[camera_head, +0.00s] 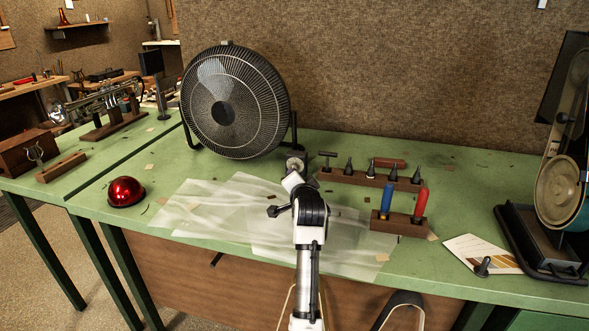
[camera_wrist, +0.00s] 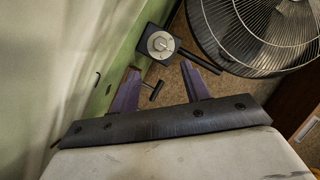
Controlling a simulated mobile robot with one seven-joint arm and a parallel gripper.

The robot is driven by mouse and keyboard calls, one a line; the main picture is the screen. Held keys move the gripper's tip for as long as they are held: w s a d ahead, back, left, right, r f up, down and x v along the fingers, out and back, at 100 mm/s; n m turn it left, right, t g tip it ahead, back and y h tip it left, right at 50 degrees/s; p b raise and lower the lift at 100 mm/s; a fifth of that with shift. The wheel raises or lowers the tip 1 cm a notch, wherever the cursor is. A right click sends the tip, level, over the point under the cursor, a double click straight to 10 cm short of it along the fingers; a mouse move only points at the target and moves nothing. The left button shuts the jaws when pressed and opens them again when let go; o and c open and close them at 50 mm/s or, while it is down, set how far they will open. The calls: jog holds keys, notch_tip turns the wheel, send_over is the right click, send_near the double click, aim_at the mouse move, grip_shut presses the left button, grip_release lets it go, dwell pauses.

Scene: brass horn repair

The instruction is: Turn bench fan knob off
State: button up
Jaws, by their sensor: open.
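The bench fan (camera_head: 235,100) is a large round black-caged fan on the green bench, against the back wall. Its knob (camera_wrist: 160,44) is a round silver dial on a small dark box, seen face-on in the wrist view. In the head view the knob area (camera_head: 295,161) is small, at the fan's lower right, just beyond my gripper. My gripper (camera_wrist: 159,66) is open and empty. Its two dark purple fingers point toward the knob, apart from it, with the dial lying beyond the gap between the fingertips. The dial's marked setting is too small to read.
A wooden rack (camera_head: 368,178) with dark cone tools stands to the right. A block (camera_head: 399,224) holds blue and red-handled tools. Translucent sheets (camera_head: 225,212) lie flat on the bench. A red dome (camera_head: 126,191) sits at left. A dark-framed machine (camera_head: 560,190) stands far right.

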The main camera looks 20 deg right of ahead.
jog(key=p+x, duration=0.2)
jog(key=x, duration=0.9)
jog(key=shift+w, duration=0.1)
jog(key=c, duration=1)
jog(key=shift+r, duration=0.1)
jog(key=n+g+h+p, duration=0.1)
jog(key=n+g, duration=0.1)
jog(key=n, duration=0.1)
jog(key=shift+w+a+r, duration=0.1)
jog(key=shift+a+r, duration=0.05)
jog(key=n+g+h, duration=0.1)
jog(key=n, duration=0.1)
jog(key=n+g+h, duration=0.1)
jog(key=n+h, duration=0.1)
jog(key=shift+w+a+n, duration=0.15)
jog(key=shift+a+n, duration=0.05)
jog(key=shift+n, duration=0.1)
dwell(0.7)
